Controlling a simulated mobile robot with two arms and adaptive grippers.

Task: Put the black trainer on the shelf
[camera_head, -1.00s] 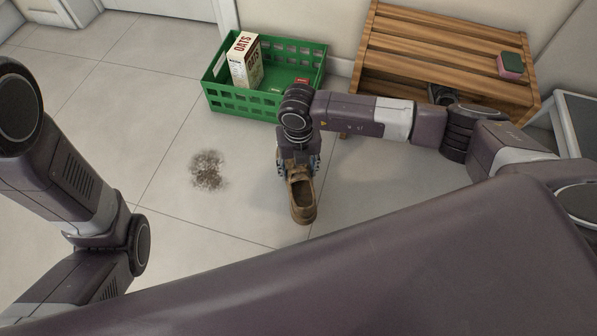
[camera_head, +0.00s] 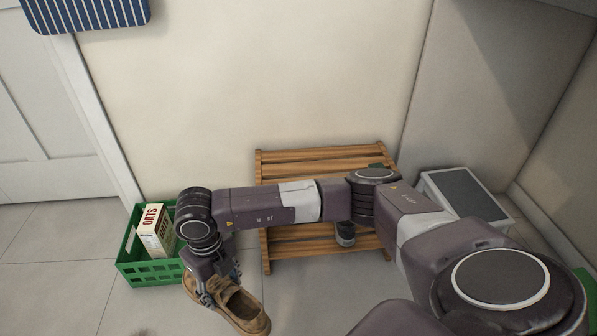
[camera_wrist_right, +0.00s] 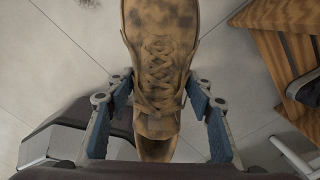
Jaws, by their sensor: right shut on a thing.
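My right gripper (camera_head: 215,285) is shut on a tan lace-up shoe (camera_head: 245,308) with dark smudges. In the right wrist view the shoe (camera_wrist_right: 160,60) sits between both fingers (camera_wrist_right: 160,105), toe pointing away. A slatted wooden rack (camera_head: 325,156) stands against the wall, right of the gripper and partly behind my right arm. A dark shoe (camera_head: 345,238) is on its lower level, mostly hidden by the arm. Part of a dark shoe also shows in the right wrist view (camera_wrist_right: 304,84). My left gripper is not in view.
A green crate (camera_head: 150,273) with an oats box (camera_head: 155,232) stands left of the rack, close behind the gripper. A grey-topped white step or box (camera_head: 465,195) stands right of the rack. Floor in front is clear.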

